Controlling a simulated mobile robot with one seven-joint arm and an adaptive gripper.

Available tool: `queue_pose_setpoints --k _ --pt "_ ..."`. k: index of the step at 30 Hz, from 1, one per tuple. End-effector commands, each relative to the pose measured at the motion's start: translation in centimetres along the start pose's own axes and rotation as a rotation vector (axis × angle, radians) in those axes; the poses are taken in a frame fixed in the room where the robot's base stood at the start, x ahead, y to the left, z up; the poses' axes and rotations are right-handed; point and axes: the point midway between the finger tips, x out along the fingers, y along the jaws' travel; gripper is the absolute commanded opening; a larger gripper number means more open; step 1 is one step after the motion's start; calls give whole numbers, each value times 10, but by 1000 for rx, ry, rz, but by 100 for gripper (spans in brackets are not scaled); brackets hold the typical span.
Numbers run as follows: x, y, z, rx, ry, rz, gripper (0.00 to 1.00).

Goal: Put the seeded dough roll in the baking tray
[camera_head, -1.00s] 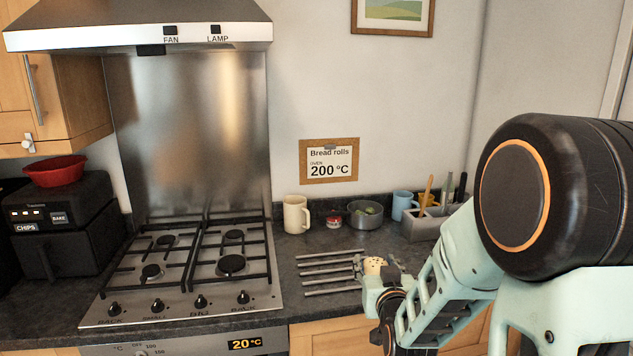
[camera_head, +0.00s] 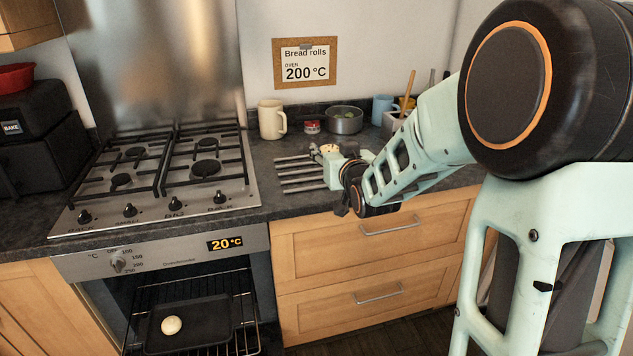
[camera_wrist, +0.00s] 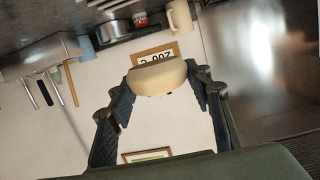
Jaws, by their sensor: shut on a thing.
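The seeded dough roll (camera_wrist: 158,76) is cream-coloured and sits between the two fingers of my gripper (camera_wrist: 162,88) in the wrist view. In the head view my gripper (camera_head: 331,153) is shut on it, at the right end of the bar rack on the counter. Only a small part of the roll (camera_head: 328,148) shows there. The dark baking tray (camera_head: 220,322) is low in the open oven, to the left of and well below my gripper. A pale, plain-looking roll (camera_head: 171,325) lies in the tray.
The oven (camera_head: 165,255) reads 20 °C, under the gas hob (camera_head: 165,175). The bar rack (camera_head: 295,172) lies beside my gripper. A cream mug (camera_head: 271,119), red tin (camera_head: 312,127), metal pot (camera_head: 345,120) and blue mug (camera_head: 382,107) stand behind. Closed drawers (camera_head: 365,240) are below the counter.

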Motion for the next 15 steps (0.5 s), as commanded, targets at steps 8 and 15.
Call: queue_pose_setpoints --k 8,15 --pt "25 -10 20 -19 2 -37 21" --pt "36 -14 24 -34 -2 -51 21"
